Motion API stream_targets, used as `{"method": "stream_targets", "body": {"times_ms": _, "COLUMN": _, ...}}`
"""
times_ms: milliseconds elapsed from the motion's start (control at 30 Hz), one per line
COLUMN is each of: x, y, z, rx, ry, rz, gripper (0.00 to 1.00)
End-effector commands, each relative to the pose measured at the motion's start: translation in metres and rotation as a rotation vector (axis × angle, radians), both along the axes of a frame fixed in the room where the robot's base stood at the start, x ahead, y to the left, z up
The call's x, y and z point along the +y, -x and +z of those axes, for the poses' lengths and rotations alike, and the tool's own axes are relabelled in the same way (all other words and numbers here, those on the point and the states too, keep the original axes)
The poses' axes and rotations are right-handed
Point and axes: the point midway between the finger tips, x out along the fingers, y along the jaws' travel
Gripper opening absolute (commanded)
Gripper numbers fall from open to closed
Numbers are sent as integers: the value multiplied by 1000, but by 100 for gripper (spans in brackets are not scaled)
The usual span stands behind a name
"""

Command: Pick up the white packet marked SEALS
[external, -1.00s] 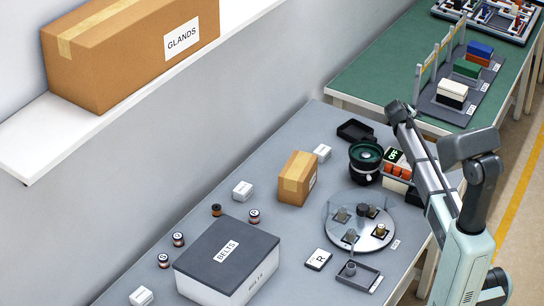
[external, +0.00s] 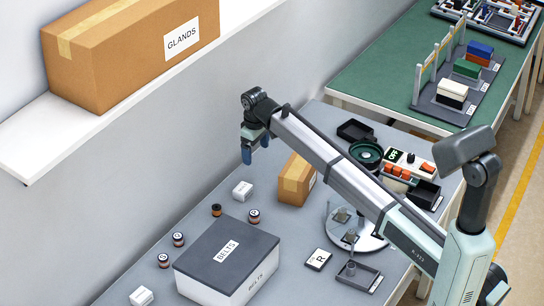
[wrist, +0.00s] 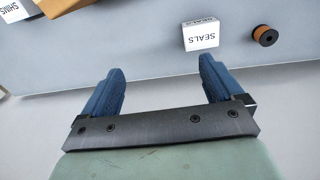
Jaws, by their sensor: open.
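The white packet marked SEALS (external: 242,190) lies on the grey bench, left of the small cardboard box in the external view. In the wrist view the packet (wrist: 201,37) shows its SEALS label, ahead of the right finger and apart from it. My gripper (external: 256,150) is raised near the wall side of the bench, pointing down, with the packet below it in the external picture. Its blue fingers are spread with nothing between them in the wrist view (wrist: 161,65).
The cardboard box (external: 296,179) stands close to the packet. A dark-orange spool (external: 216,210) lies on the packet's other side. The grey-lidded BELTS box (external: 228,256) is nearer the front. My arm passes over the turntable (external: 372,242). A shelf with the GLANDS carton (external: 140,60) is on the wall.

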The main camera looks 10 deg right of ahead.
Motion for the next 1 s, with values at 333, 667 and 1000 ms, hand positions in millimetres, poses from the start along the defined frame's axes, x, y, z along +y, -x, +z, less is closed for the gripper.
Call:
{"method": "stream_targets", "body": {"times_ms": 333, "x": 50, "y": 35, "z": 5, "rx": 78, "ry": -20, "rz": 58, "gripper": 94}}
{"method": "stream_targets", "body": {"times_ms": 667, "x": 49, "y": 35, "z": -41, "rx": 78, "ry": -20, "rz": 57, "gripper": 94}}
{"method": "stream_targets", "body": {"times_ms": 1000, "x": 49, "y": 34, "z": -77, "rx": 76, "ry": -21, "rz": 57, "gripper": 94}}
